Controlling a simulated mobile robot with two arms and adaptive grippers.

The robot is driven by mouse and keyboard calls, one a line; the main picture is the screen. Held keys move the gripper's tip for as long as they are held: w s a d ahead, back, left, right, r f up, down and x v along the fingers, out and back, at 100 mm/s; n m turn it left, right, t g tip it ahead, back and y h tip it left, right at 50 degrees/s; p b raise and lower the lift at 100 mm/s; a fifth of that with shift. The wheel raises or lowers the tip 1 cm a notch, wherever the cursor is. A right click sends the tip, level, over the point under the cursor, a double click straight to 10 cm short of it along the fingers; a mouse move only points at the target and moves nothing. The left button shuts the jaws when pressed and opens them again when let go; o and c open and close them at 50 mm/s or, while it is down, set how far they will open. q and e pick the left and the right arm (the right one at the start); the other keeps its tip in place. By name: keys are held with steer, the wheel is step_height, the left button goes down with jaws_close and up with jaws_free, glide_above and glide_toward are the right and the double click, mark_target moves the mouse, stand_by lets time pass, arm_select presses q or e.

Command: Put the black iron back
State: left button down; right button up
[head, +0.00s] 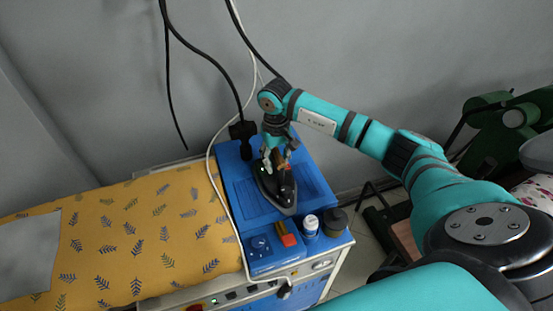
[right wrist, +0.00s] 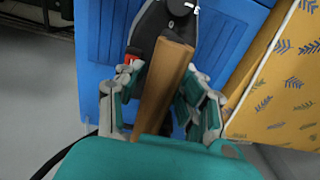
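The black iron (head: 275,187) sits on the blue top plate (head: 312,180) of the ironing unit, its pointed end toward the front. In the right wrist view its dark body (right wrist: 150,25) and wooden handle (right wrist: 165,80) show. My right gripper (head: 279,150) is above the iron's rear, fingers pointing down. In the right wrist view the gripper (right wrist: 162,85) has a finger on each side of the handle, spread apart, with a gap visible on the left side. Contact on the right side is unclear. My left gripper is not in view.
A yellow leaf-patterned ironing board (head: 130,235) lies left of the unit. A white bottle (head: 310,226), a dark round jar (head: 335,222) and a control box (head: 272,252) stand along the front. Cables hang by the wall; a green machine (head: 505,125) stands at right.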

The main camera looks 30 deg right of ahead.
steer(key=shift+r, duration=0.25)
step_height(320, 180, up, 10)
steer(key=b, duration=0.4)
steer(key=shift+r, duration=0.25)
steer(key=shift+a+r+b, duration=0.1)
steer(key=shift+r+b, duration=0.25)
steer(key=shift+r, duration=0.25)
stand_by(0.9)
